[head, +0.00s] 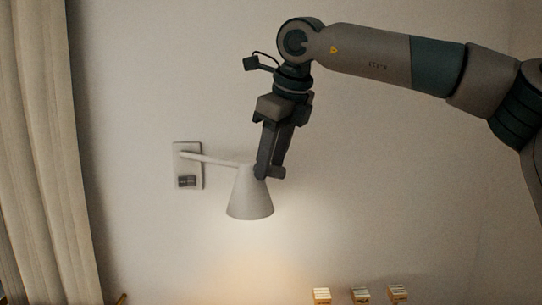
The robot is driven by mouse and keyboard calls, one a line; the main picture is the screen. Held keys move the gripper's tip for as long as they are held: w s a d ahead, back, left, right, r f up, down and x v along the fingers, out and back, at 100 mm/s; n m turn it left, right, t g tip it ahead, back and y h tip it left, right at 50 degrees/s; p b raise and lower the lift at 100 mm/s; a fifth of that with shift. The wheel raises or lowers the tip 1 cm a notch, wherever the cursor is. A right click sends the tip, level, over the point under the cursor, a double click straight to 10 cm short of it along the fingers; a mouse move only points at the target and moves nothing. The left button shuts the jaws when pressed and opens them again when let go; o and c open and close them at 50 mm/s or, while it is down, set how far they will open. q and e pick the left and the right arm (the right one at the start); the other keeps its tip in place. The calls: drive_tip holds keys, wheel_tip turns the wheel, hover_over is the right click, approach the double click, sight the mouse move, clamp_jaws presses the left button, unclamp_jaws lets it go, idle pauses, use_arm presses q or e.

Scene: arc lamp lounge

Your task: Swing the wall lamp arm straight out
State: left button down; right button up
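The wall lamp has a white conical shade (249,200), lit, with its glow falling on the wall below. Its thin white arm (215,160) runs from a wall plate (188,166) to the right, ending at the top of the shade. My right gripper (266,174) reaches down from above, its fingertips at the top of the shade, by the end of the lamp arm. The fingers overlap the shade's top in this view, and I cannot tell whether they grip it. My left gripper is out of view.
A beige curtain (45,150) hangs at the left. Several small light-coloured blocks, one of them a block (321,296), stand along the bottom edge at the right. The wall around the lamp is bare.

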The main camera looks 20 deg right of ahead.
drive_tip(key=shift+f, duration=0.1)
clamp_jaws()
drive_tip(key=shift+a, duration=0.15)
